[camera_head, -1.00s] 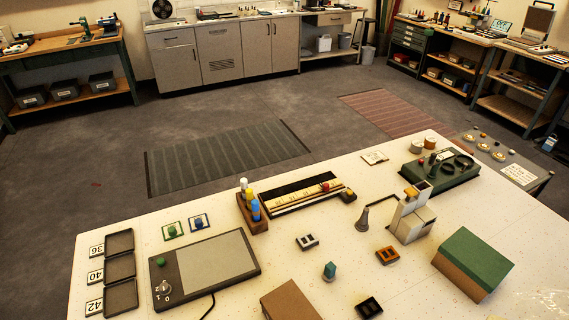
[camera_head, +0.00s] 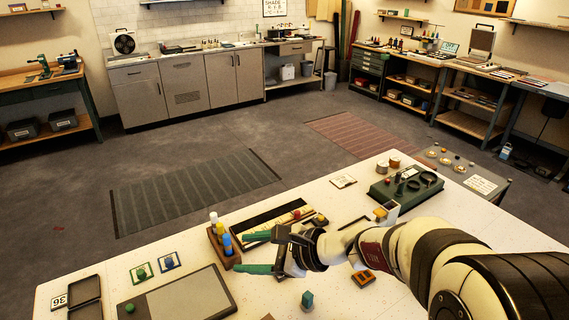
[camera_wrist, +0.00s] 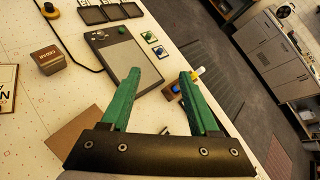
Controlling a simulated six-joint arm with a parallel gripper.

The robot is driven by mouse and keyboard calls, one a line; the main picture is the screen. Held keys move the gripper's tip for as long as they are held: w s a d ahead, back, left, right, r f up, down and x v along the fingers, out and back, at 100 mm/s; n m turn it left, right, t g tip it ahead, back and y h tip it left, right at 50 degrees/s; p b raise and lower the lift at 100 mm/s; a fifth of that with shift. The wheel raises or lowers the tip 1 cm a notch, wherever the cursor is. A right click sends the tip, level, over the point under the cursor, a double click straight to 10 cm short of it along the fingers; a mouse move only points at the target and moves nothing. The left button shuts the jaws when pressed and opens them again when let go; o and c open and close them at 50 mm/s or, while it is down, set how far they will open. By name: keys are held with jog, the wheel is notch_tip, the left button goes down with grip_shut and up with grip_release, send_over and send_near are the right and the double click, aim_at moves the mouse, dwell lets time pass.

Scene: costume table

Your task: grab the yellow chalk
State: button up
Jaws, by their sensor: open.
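The yellow chalk (camera_head: 220,229) stands upright in a brown wooden rack (camera_head: 218,257), between a white-topped stick (camera_head: 214,217) and a blue stick (camera_head: 227,243). My gripper (camera_head: 245,253) is open, with its green fingers spread and pointing left at the rack's right side. Nothing shows between the fingers. In the wrist view the right finger of my gripper (camera_wrist: 155,75) partly covers the rack. The blue stick (camera_wrist: 175,88) shows just left of that finger, and a yellow and white end (camera_wrist: 198,72) shows beyond it.
A grey tablet (camera_head: 180,302) lies left of the gripper. A black tray with pale strips (camera_head: 275,217) is behind it. A green device (camera_head: 405,187) sits at the back right.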

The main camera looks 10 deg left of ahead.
jog(key=w+a+f+m+t, duration=0.2)
jog(key=w+a+f+m, duration=0.15)
jog(key=w, duration=0.25)
jog(key=m+t, duration=0.2)
jog(key=m, duration=0.3)
send_near(221, 226)
jog(key=x, duration=1)
jog(key=shift+w+a+f, duration=0.2)
jog(key=shift+a, duration=0.1)
grip_shut()
